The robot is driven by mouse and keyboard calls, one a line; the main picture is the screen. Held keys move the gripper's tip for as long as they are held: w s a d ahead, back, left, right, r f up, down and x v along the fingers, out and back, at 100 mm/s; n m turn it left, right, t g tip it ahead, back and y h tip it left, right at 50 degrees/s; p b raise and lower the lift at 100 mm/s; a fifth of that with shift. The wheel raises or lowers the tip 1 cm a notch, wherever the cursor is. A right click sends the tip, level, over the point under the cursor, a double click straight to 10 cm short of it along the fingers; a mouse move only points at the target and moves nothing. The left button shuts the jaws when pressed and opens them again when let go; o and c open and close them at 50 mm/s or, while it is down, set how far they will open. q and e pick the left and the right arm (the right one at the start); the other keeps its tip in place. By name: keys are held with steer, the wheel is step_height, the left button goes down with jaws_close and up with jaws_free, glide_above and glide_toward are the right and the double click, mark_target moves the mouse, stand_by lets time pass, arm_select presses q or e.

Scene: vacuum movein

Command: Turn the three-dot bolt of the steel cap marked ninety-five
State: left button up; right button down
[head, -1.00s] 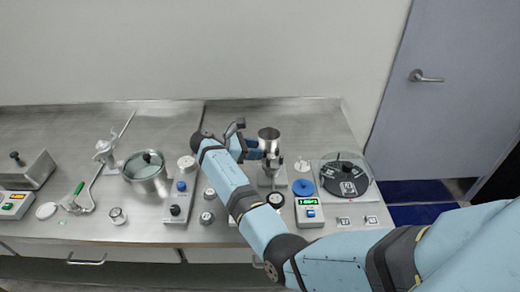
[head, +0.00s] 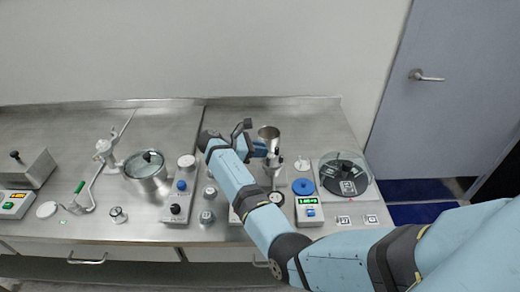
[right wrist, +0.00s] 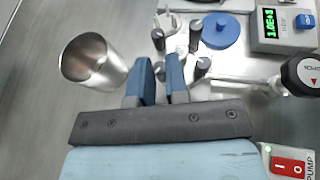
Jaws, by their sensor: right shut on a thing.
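My right gripper (head: 262,149) is beside the upright steel cup-shaped part (head: 268,133) on the bench. In the right wrist view, its two blue fingers (right wrist: 162,80) are shut on a small dark bolt-like part (right wrist: 160,69), mostly hidden between them. Other dark knobbed bolts (right wrist: 195,35) stand just beyond the fingertips. The open steel cup also shows left of the fingers (right wrist: 93,62). I cannot read a ninety-five mark or make out any dots on the bolts. My left gripper is not in view.
A gauge box with a green display (head: 309,210), a blue disc (head: 303,187) and a clear-covered round chamber (head: 345,177) stand to the right. A glass-lidded steel pot (head: 149,176) stands left. A dial (right wrist: 302,75) and red pump switch (right wrist: 288,167) are close by. The back bench is clear.

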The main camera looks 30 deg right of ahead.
steer(key=m+g+y+p, duration=0.2)
steer(key=m+g+p, duration=0.1)
steer(key=m+g+y+p, duration=0.1)
steer(key=m+g+p, duration=0.1)
steer(key=shift+w+d+r, duration=0.15)
steer(key=shift+w+r, duration=0.05)
steer(key=shift+w, duration=0.15)
steer(key=shift+m+g+y+p, duration=0.3)
steer(key=shift+m+y+p, duration=0.1)
steer(key=shift+p, duration=0.15)
steer(key=shift+d+f, duration=0.1)
steer(key=c, duration=1.1)
jaws_free()
